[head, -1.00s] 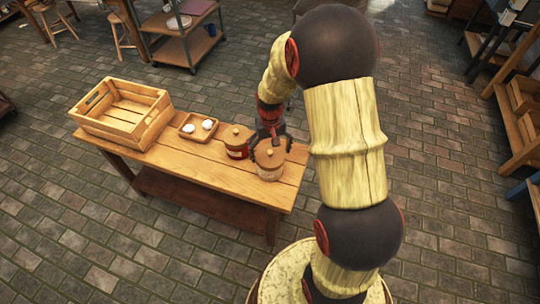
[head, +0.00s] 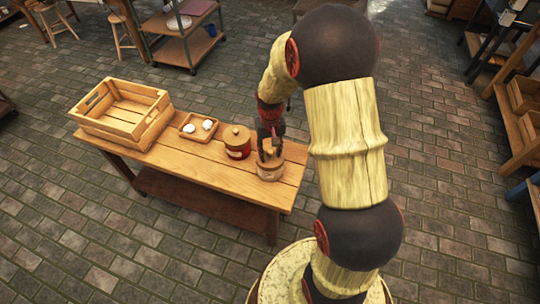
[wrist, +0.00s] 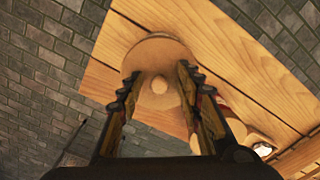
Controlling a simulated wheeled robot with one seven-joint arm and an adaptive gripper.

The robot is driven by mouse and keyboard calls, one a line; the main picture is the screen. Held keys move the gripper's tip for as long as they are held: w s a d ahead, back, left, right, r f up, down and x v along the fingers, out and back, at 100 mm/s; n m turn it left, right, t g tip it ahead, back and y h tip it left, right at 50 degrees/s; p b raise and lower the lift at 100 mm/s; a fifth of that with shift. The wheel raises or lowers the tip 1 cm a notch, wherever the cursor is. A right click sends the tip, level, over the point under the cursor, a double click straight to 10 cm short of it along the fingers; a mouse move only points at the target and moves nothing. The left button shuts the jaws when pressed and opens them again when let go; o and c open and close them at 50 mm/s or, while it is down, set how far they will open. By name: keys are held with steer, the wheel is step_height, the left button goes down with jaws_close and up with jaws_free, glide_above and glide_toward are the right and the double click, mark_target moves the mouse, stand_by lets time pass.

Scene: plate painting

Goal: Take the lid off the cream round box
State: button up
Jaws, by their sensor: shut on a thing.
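The cream round box (head: 270,174) stands upright near the right end of the wooden table. Its round tan wooden lid (wrist: 152,56) with a small knob shows in the wrist view. My gripper (head: 270,152) comes down over the box from above. In the wrist view my gripper (wrist: 158,78) has one finger on each side of the knob and is shut on the lid. The fingers partly hide the lid in the head view. I cannot tell whether the lid is raised off the box.
A red round box (head: 237,148) with a similar lid stands just left. A small wooden tray (head: 187,133) with white round items and a wooden crate (head: 98,118) are further left on the table (head: 215,178). The table's front strip is clear.

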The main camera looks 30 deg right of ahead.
mark_target(270, 153)
steer(key=shift+s+f, duration=0.15)
steer(key=shift+f, duration=0.05)
steer(key=c, duration=0.6)
jaws_close()
steer(key=shift+r+p, duration=0.45)
steer(key=shift+r, duration=0.2)
step_height(270, 153, up, 3)
steer(key=shift+f+p, duration=0.15)
steer(key=shift+p, duration=0.6)
steer(key=s+a+r+p, duration=0.2)
steer(key=s+r, duration=0.2)
steer(key=s, duration=0.2)
steer(key=s+a+r+p, duration=0.1)
steer(key=s+r+p, duration=0.2)
steer(key=s+r, duration=0.2)
steer(key=shift+s+a+r, duration=0.15)
steer(key=shift+s+a, duration=0.25)
steer(key=shift+s, duration=0.75)
